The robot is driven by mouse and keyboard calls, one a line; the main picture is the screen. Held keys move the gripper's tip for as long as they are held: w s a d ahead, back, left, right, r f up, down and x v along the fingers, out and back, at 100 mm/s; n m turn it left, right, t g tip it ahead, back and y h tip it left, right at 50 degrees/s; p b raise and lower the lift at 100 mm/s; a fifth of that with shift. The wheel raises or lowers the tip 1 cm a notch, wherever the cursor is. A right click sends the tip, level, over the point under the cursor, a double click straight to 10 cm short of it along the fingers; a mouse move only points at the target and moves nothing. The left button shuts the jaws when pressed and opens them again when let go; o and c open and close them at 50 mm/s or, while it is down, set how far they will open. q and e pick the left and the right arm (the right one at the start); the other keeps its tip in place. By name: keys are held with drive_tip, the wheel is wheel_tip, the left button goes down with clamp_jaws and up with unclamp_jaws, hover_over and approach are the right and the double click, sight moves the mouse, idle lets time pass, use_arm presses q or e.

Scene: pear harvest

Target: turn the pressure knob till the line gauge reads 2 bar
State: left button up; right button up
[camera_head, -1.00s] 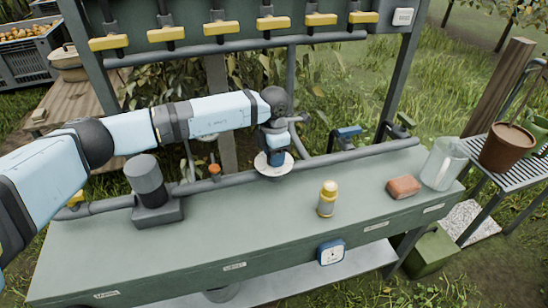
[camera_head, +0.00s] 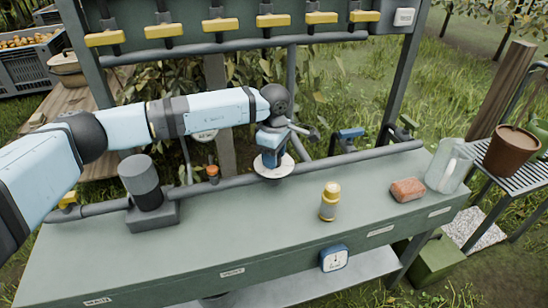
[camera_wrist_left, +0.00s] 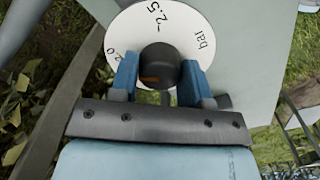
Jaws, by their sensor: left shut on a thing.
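My left gripper (camera_head: 270,157) reaches the pipe at the back of the green bench from above. In the left wrist view its two blue fingers (camera_wrist_left: 158,78) are shut on the dark round pressure knob (camera_wrist_left: 160,62), one on each side. An orange mark shows on the knob. Behind it is a white dial plate (camera_wrist_left: 185,22) printed with 2.5, bar and a partly hidden 2.0; it also shows under the gripper in the head view (camera_head: 284,170). A pale round face (camera_head: 205,135), possibly the line gauge, is mostly hidden behind my arm; its reading cannot be seen.
The bench top (camera_head: 270,220) is mostly clear. A yellow-capped bottle (camera_head: 330,202), a reddish block (camera_head: 408,189) and a clear jug (camera_head: 448,166) stand to the right. A dark cylinder (camera_head: 148,185) stands left. Yellow-handled valves (camera_head: 221,26) line the rail above.

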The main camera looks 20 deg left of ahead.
use_arm(q)
drive_tip(key=shift+m, duration=0.5)
use_arm(e)
drive_tip(key=shift+f, duration=0.15)
use_arm(q)
drive_tip(key=o, duration=0.9)
drive_tip(key=shift+o, duration=0.2)
drive_tip(key=shift+r, duration=0.15)
wheel_tip(320, 180, up, 14)
drive_tip(key=p, duration=0.1)
drive_tip(key=shift+f, duration=0.2)
use_arm(e)
drive_tip(key=shift+s+d, duration=0.1)
